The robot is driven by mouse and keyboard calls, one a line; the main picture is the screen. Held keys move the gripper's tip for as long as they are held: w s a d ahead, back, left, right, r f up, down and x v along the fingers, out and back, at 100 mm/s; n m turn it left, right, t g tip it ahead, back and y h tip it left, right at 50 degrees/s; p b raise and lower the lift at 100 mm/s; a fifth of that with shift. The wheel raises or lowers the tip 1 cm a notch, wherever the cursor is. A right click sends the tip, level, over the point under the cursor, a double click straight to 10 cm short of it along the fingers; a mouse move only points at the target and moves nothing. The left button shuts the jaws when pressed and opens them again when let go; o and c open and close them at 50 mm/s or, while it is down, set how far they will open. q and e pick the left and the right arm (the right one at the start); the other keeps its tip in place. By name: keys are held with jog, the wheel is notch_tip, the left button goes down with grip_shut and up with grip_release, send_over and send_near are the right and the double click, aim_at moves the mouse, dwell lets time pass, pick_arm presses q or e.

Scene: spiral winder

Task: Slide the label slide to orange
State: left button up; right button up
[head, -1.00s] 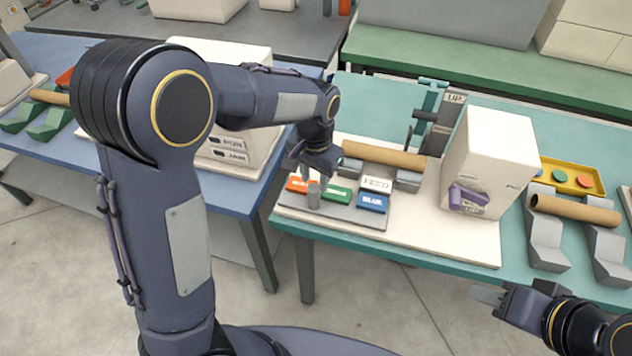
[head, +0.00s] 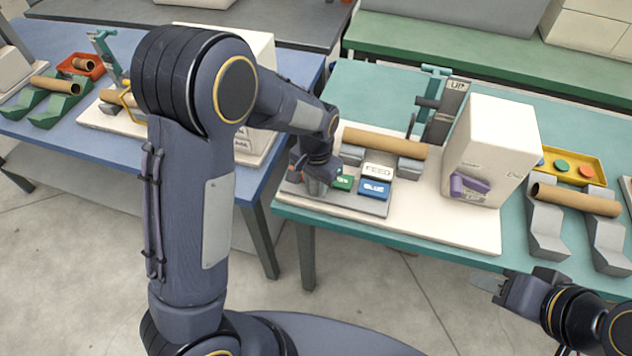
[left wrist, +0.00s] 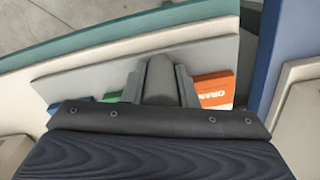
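The label slide's grey rounded knob (left wrist: 160,82) stands in front of the colour labels, between the orange and green ones in the left wrist view. My left gripper (head: 318,188) is low over the label panel (head: 350,203). Its two fingers (left wrist: 160,90) lie close against both sides of the knob and look shut on it. The orange label (left wrist: 214,91) is right of the knob in the left wrist view; in the head view my gripper hides it. The green label (head: 343,182) and blue label (head: 375,189) show. My right gripper (head: 487,284) is away at lower right; its opening is unclear.
A white FEED button (head: 378,171) sits behind the blue label. A cardboard tube (head: 385,144) rests on grey supports behind the panel. A white machine box (head: 490,150) and a second tube (head: 575,199) stand to the right. The blue table (head: 215,208) is at left.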

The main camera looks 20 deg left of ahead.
pick_arm(q)
grip_shut()
jog(key=shift+d, duration=0.15)
jog(key=d, duration=1.8)
jog(key=shift+s+r, duration=0.1)
jog(key=shift+s, duration=0.2)
jog(key=shift+d, duration=0.1)
jog(key=o, duration=0.5)
grip_release()
jog(key=shift+d, duration=0.1)
jog(key=shift+o, duration=0.2)
